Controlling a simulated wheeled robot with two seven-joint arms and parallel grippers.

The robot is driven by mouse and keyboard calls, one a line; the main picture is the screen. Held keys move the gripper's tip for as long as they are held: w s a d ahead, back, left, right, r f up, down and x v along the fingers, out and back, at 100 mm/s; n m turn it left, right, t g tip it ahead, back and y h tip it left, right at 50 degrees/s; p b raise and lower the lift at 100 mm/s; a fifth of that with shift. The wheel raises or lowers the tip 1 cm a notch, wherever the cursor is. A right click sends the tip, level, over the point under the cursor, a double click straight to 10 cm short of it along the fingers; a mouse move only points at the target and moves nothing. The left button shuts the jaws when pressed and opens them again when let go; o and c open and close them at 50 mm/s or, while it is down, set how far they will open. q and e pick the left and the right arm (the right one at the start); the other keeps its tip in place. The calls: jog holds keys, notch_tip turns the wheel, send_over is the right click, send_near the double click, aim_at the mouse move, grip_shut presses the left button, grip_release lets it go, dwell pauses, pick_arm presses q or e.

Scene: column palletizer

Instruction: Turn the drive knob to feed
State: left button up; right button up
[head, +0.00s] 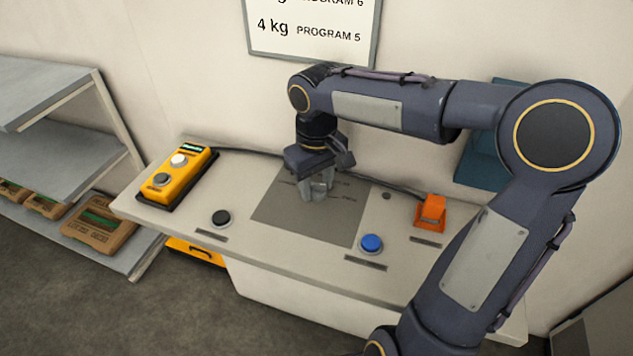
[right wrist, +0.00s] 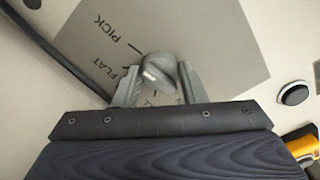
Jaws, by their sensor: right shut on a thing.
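The drive knob (right wrist: 158,66) is a dark grey knob with a white pointer mark, seen in the right wrist view on a grey dial plate (right wrist: 215,40). The plate reads PICK and FLAT; other lettering is partly hidden by the fingers. My right gripper (right wrist: 158,76) has its two fingers on either side of the knob and is shut on it. In the head view my right gripper (head: 318,188) reaches down onto the plate (head: 290,222), and the fingers largely hide the knob. I cannot read its setting clearly. My left gripper is not in view.
The console (head: 215,258) also carries a black button (head: 221,217), a blue button (head: 371,243), an orange switch box (head: 430,212) and a yellow pendant (head: 177,177). A grey shelf (head: 60,155) stands at left. A sign (head: 312,30) hangs behind.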

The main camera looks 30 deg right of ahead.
jog(key=shift+n, duration=0.3)
jog(key=n+p, duration=0.1)
jog(key=n, duration=0.1)
jog(key=shift+r+n+p, duration=0.15)
jog(key=shift+n+p, duration=0.15)
jog(key=n+p, duration=0.2)
jog(key=n, duration=0.2)
jog(key=shift+n, duration=0.3)
jog(key=n+p, duration=0.1)
jog(key=n, duration=0.3)
jog(key=shift+p, duration=0.35)
jog(key=shift+n+p, duration=0.6)
jog(key=shift+n, duration=1.5)
jog(key=o, duration=1)
